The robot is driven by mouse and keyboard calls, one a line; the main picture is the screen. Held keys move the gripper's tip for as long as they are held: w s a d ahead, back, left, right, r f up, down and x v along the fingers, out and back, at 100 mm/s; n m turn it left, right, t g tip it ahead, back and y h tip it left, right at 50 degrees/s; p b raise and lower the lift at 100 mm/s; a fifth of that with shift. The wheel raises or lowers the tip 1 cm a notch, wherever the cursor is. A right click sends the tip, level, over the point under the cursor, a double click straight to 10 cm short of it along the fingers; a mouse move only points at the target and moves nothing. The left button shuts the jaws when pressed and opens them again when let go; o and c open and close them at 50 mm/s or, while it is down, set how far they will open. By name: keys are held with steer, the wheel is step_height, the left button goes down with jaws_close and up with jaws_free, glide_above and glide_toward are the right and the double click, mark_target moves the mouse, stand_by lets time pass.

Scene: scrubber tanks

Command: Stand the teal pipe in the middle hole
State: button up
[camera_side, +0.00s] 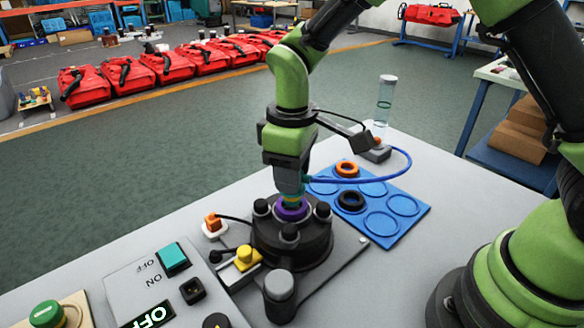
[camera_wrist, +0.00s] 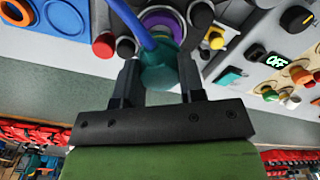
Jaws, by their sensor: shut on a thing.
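My gripper (camera_side: 291,188) is low over the black round base (camera_side: 290,243), right above its middle. It is shut on the teal pipe (camera_wrist: 160,76), which shows between the two fingers in the wrist view. In the side view my fingers hide most of the pipe. A purple ring (camera_side: 291,211) surrounds the middle hole of the base; it also shows just beyond the pipe in the wrist view (camera_wrist: 161,20). The pipe's lower end is at or just over this ring; I cannot tell how deep it sits. A blue hose (camera_side: 360,180) runs from beside the pipe.
Several black knobs stand around the ring, close to my fingers. A blue tray (camera_side: 408,230) with an orange ring (camera_side: 347,169) and a black ring (camera_side: 351,201) lies behind right. A yellow plug (camera_side: 245,257) and a switch panel (camera_side: 150,285) stand left. A clear tube (camera_side: 385,100) stands behind.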

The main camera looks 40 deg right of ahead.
steer(key=shift+f, duration=0.1)
stand_by(0.3)
steer(key=shift+f, duration=0.35)
steer(key=shift+f, duration=0.8)
stand_by(1.2)
steer(key=o, duration=1.7)
steer(key=shift+r, duration=3.45)
